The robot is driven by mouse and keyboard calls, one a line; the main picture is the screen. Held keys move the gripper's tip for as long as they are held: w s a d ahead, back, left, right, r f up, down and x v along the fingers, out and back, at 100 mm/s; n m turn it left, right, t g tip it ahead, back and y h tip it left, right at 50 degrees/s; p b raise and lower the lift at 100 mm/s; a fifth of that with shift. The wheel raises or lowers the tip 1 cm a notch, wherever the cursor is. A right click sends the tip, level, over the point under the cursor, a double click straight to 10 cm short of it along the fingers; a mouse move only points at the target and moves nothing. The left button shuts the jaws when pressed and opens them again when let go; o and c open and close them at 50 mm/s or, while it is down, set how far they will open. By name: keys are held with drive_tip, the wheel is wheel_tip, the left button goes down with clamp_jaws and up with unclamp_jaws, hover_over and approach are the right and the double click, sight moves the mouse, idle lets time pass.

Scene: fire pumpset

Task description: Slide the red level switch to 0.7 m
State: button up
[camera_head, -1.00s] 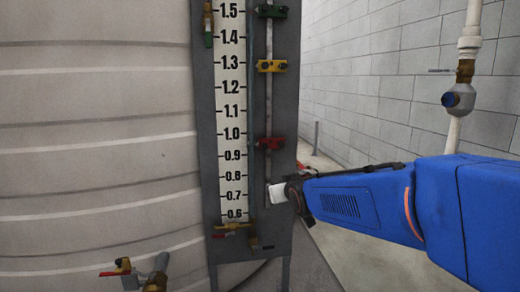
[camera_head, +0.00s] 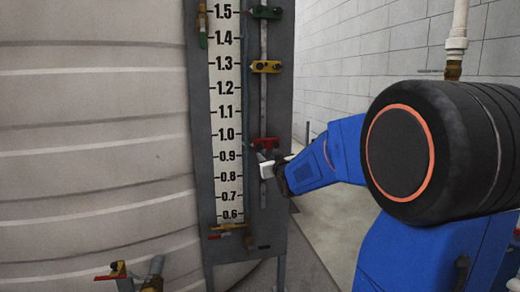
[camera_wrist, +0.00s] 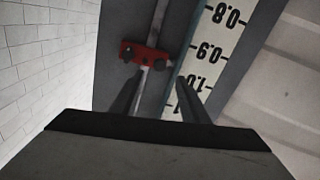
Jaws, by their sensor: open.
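The red level switch (camera_head: 265,143) sits on a thin vertical rod (camera_head: 263,110) beside the white scale (camera_head: 226,110), between the 0.9 and 1.0 marks. The 0.7 mark (camera_head: 229,196) is lower on the scale. My gripper (camera_head: 265,165) is open, its pale fingertips just below the switch in the head view. In the wrist view the scale appears upside down. There the red switch (camera_wrist: 145,53) lies ahead of the two spread dark fingers of my gripper (camera_wrist: 157,88).
A yellow switch (camera_head: 266,67) and a green switch (camera_head: 266,12) are higher on the same rod. Brass valves (camera_head: 229,226) are at the scale's bottom. A large ribbed tank (camera_head: 90,150) fills the left. A block wall (camera_head: 350,60) stands behind; floor shows at right.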

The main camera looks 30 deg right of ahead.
sight(260, 148)
drive_tip(key=x, duration=1.1)
drive_tip(key=shift+w+d, duration=0.1)
drive_tip(key=shift+w, duration=0.1)
clamp_jaws()
